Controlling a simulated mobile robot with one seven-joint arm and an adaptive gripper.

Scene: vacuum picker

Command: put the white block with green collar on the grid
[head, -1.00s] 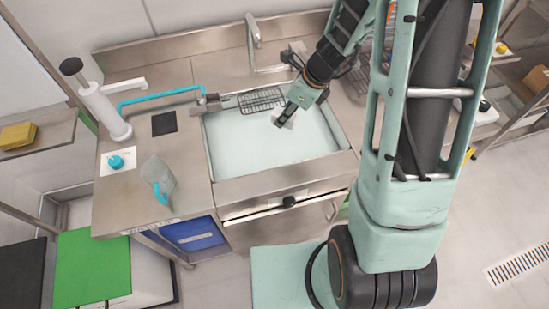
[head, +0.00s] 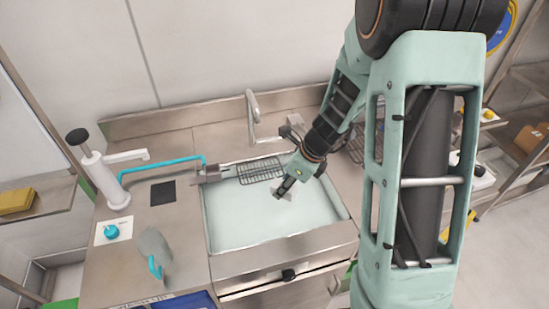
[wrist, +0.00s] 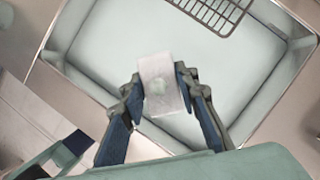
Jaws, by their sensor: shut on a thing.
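The white block (wrist: 158,70) is held between the fingertips of my gripper (wrist: 160,84) in the wrist view. In the head view my gripper (head: 281,191) is over the sink basin, and the block is small and partly hidden there. The grid, a dark wire rack (head: 260,169), lies at the back of the sink, behind and to the left of my gripper. It also shows at the top of the wrist view (wrist: 213,9), apart from the block.
The sink (head: 235,233) has a raised steel rim and an empty pale basin. A faucet (head: 252,115) stands behind it. On the left counter are a white pump (head: 105,175) with a blue tube, a dark square (head: 163,192) and a clear jug (head: 154,250).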

